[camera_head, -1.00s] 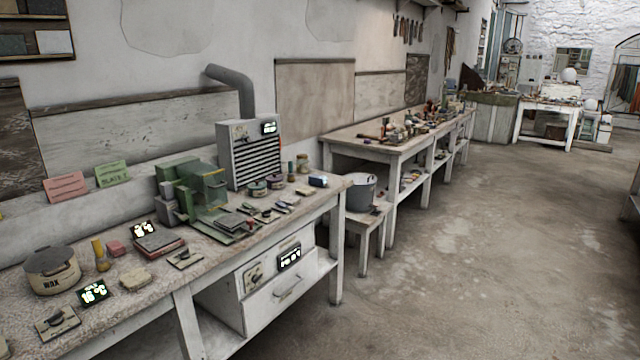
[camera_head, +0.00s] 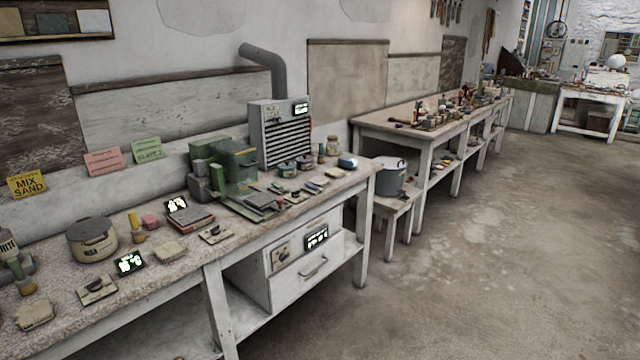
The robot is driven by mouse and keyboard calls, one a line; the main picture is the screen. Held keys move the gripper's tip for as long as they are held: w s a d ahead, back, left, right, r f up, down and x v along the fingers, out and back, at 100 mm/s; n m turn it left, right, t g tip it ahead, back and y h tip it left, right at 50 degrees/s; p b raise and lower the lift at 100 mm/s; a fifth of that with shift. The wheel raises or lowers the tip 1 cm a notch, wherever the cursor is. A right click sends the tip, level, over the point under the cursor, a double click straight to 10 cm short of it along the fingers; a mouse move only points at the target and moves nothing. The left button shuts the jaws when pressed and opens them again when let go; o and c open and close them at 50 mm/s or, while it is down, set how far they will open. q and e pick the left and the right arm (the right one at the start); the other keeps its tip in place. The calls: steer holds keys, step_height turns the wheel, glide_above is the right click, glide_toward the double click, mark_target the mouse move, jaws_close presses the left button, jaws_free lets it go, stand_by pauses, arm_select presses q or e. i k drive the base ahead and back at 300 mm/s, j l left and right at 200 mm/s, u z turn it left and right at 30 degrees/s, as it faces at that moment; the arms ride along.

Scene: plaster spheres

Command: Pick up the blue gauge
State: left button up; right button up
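A small dark blue object with a pale end (camera_head: 347,162) lies near the far right end of the near workbench (camera_head: 190,262). It is the only clearly blue thing on this bench, but it is too small to tell whether it is the blue gauge. Neither of my grippers shows in the head view.
The bench carries a wax pot (camera_head: 92,239), a green machine (camera_head: 236,165), a grey vented box (camera_head: 280,135) with a pipe, and several small tools. A grey bucket (camera_head: 390,177) stands on a low stool beyond its end. The concrete floor (camera_head: 450,270) at right is clear.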

mark_target(348, 163)
steer(key=i+l, duration=0.1)
steer(key=i, duration=0.35)
steer(key=i+l, duration=0.15)
steer(key=i, duration=0.35)
